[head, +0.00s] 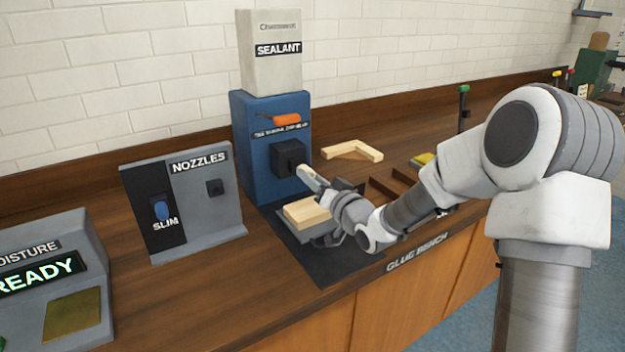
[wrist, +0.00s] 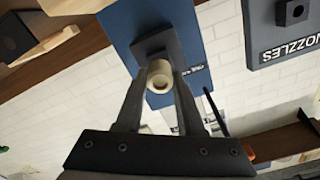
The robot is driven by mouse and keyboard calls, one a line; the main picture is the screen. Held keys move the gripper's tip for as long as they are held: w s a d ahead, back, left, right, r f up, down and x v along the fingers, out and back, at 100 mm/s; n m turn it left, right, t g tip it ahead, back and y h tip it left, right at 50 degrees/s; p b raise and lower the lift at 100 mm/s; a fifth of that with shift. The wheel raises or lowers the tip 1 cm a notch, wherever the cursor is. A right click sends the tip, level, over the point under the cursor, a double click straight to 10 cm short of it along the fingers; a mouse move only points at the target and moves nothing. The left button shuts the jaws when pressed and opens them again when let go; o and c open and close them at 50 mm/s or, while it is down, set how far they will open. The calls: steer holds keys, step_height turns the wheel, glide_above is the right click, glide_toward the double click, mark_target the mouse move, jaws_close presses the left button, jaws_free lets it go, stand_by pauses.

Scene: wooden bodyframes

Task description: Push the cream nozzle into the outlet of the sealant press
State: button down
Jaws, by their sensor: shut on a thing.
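The sealant press (head: 270,185) is a blue block with a grey SEALANT container on top. Its black outlet (head: 288,156) faces the bench front. My gripper (head: 308,175) is shut on the cream nozzle (wrist: 160,78), holding it level with the outlet. In the wrist view the nozzle's round end shows between the two dark fingers, in front of the black outlet block (wrist: 156,44). The nozzle looks close against the outlet. I cannot tell how deep it sits, because its far end is hidden.
The grey NOZZLES stand (head: 205,205) is left of the press, with a blue SLIM nozzle (head: 161,210) on it. Wooden pieces (head: 306,213) lie on a support below my gripper. A wooden frame corner (head: 353,151) lies behind. The READY console (head: 50,285) stands at the left.

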steer(key=shift+x, duration=1.05)
steer(key=shift+c, duration=2.2)
jaws_free()
steer(key=v, duration=1.7)
steer(key=shift+s, duration=0.25)
